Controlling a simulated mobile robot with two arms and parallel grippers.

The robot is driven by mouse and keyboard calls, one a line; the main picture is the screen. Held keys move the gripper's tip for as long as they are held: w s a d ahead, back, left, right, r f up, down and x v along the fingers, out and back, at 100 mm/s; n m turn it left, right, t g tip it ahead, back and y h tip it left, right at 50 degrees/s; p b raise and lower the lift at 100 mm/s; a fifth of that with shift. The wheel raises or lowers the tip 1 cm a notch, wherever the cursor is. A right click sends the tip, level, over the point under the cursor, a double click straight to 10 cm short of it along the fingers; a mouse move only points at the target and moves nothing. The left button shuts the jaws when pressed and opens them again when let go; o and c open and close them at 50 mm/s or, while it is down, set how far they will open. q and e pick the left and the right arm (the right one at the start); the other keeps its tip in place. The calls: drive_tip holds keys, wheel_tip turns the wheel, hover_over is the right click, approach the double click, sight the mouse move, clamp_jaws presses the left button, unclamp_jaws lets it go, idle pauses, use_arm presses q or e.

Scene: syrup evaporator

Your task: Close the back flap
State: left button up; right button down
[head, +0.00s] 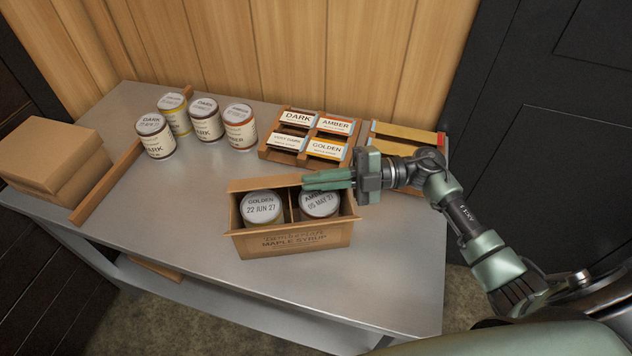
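An open cardboard box (290,244) marked maple syrup stands near the table's front edge. It holds two lidded cans side by side, Golden (261,207) on the left and Amber (320,203) on the right, with a divider between them. The back flap (262,184) shows as a tan strip along the box's rear edge, and its right part is hidden behind my gripper. My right gripper (306,181) reaches in from the right, fingers pointing left and together, with nothing seen between them. It overlaps the rear edge; contact cannot be told. My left gripper is out of view.
Several labelled cans (207,120) stand at the back left. A wooden rack of label cards (309,138) is behind the box, with another holder (405,135) right of it. Brown cartons (52,155) and a wooden rail (107,183) are at left. The metal table (180,220) is clear left of the box.

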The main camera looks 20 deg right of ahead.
drive_tip(key=c, duration=1.6)
unclamp_jaws()
drive_tip(key=shift+c, duration=0.2)
drive_tip(key=shift+f, duration=0.1)
